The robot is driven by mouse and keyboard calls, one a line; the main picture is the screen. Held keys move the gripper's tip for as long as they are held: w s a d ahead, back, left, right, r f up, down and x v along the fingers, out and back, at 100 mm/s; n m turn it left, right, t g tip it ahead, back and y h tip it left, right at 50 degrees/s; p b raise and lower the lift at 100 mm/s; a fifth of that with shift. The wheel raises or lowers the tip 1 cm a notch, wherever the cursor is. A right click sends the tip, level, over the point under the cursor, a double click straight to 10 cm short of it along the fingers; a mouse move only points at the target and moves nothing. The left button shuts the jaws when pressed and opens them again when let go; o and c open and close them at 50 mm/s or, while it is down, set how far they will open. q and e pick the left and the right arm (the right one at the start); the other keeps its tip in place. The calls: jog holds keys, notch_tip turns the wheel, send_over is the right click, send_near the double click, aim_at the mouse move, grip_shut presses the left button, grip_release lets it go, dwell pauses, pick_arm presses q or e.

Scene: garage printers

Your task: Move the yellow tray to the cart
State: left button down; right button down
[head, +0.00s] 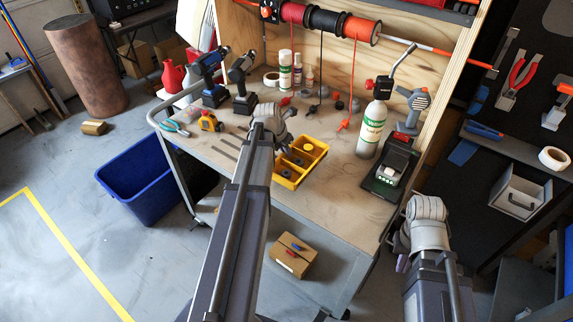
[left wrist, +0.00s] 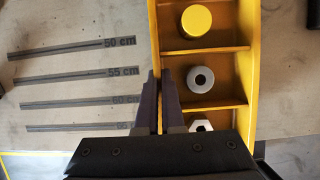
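The yellow tray (head: 289,183) sits on a wooden top (head: 335,205) and holds several small parts in compartments. The left wrist view shows its wall (left wrist: 249,75), a yellow round part (left wrist: 196,20), a pale ring (left wrist: 200,78) and a hex nut (left wrist: 200,125). My left gripper (left wrist: 159,85) has its fingers close together on both sides of the tray's left wall, pinching it. In the head view my left wrist hides part of the tray. My right gripper (head: 403,262) hangs off the bench's front right; its fingers are mostly hidden. The wooden top has a tubular side handle; I cannot tell whether it is the cart.
Drills (head: 211,78), a tape measure (head: 209,121) and pliers (head: 174,127) lie left of the tray. A blue bin (head: 143,178) and a cardboard box (head: 292,255) are lower down.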

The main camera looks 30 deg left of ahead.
aim_at(286, 158)
pick_arm(q)
jog(key=shift+f, duration=0.1)
notch_tip(286, 158, down, 4)
jog(key=b, duration=0.3)
jog(key=shift+r, duration=0.25)
jog(key=shift+b, duration=0.3)
jog(key=shift+f, duration=0.15)
jog(key=c, duration=1)
grip_release()
jog(key=shift+c, duration=0.2)
